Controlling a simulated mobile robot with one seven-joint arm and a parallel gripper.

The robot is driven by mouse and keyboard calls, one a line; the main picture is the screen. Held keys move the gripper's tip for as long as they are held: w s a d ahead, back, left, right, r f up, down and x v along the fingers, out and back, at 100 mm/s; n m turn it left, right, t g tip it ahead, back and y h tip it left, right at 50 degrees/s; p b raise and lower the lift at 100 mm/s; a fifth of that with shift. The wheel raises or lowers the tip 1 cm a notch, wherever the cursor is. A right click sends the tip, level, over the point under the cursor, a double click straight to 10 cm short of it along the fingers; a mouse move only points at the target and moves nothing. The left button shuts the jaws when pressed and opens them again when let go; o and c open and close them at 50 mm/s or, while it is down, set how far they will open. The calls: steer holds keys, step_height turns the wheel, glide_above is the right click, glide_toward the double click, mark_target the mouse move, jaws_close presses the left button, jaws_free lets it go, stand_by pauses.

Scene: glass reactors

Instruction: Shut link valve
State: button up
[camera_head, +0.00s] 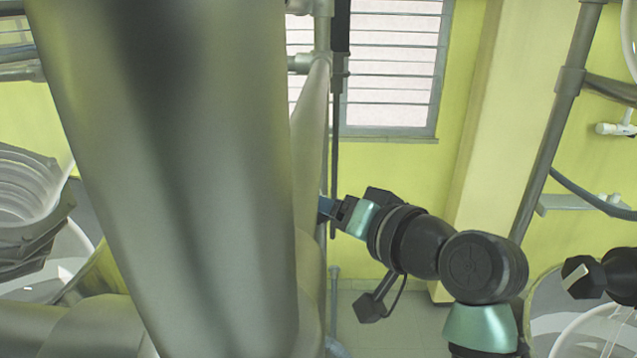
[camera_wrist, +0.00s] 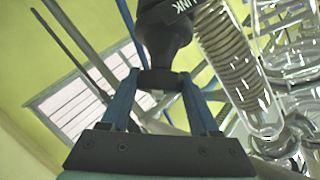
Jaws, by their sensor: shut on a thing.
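The link valve (camera_wrist: 166,38) is a dark, rounded body with a narrower neck, at the top centre of the wrist view. A dark tag on it shows white letters, partly cut off, that read "INK". My gripper (camera_wrist: 157,82) has its two blue fingers on either side of the valve's dark lower end and is shut on it. In the head view my gripper (camera_head: 327,208) reaches left, and its fingertips end at the edge of a thick grey column. The valve is hidden there, so I cannot tell its turn angle.
The thick grey column (camera_head: 180,180) fills the left-centre of the head view. A coiled glass vessel (camera_wrist: 228,55) and other glassware stand close right of the valve in the wrist view. A slanted metal post (camera_head: 550,130) stands at right. A window (camera_head: 390,65) is behind.

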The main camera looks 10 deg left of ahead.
steer(key=m+h+p, duration=0.1)
steer(key=p, duration=0.1)
steer(key=r+m+h+p, duration=0.1)
steer(key=m+p, duration=0.1)
steer(key=shift+s+t+h, duration=0.1)
steer(key=shift+t+h, duration=0.2)
steer(key=shift+t, duration=0.1)
steer(key=shift+f+m+h+p, duration=0.1)
steer(key=shift+m+h+p, duration=0.6)
steer(key=shift+p, duration=0.3)
steer(key=shift+f+m+g+h+p, duration=0.15)
steer(key=shift+m+g+h+p, duration=0.15)
steer(key=shift+m+h, duration=0.5)
steer(key=shift+f+m+g+h+p, duration=0.1)
steer(key=shift+m+g+h+p, duration=0.15)
steer(key=shift+m+h, duration=0.5)
steer(key=o, duration=1.4)
